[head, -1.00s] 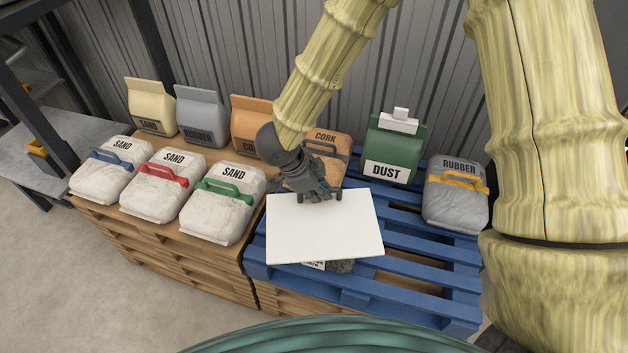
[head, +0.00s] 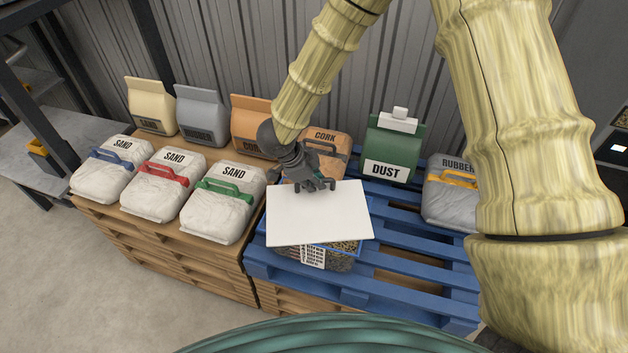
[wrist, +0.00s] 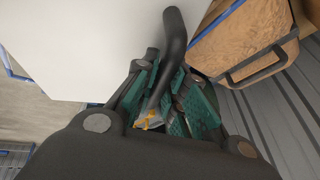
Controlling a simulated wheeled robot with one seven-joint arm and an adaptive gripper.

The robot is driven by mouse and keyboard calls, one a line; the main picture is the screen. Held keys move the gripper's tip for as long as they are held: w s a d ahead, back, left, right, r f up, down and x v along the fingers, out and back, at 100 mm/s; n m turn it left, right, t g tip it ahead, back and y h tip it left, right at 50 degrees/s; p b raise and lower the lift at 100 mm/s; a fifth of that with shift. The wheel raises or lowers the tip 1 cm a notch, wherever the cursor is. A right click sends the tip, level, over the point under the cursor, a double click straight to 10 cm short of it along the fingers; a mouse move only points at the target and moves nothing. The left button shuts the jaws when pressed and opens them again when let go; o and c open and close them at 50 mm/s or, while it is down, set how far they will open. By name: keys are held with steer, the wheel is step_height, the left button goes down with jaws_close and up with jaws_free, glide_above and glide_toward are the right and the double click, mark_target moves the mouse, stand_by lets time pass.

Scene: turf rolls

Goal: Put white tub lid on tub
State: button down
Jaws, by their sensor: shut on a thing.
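The white lid (head: 320,215) is a flat rectangular plate. My gripper (head: 316,186) is at its far edge and shut on it. In the wrist view the lid (wrist: 75,45) fills the upper left, beside the green-padded fingers (wrist: 170,105); the exact grip point is partly hidden. I cannot tell whether lid and tub touch.
The blue pallet (head: 405,243) has bare slats right of the tub. A green DUST container (head: 392,145), a CORK bag (head: 328,145) and a grey RUBBER bag (head: 448,195) stand around it. Several SAND bags (head: 223,210) stand on the wooden pallet at left.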

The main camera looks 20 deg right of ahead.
steer(key=c, duration=1.5)
jaws_free()
steer(key=shift+r, duration=0.1)
steer(key=v, duration=1.2)
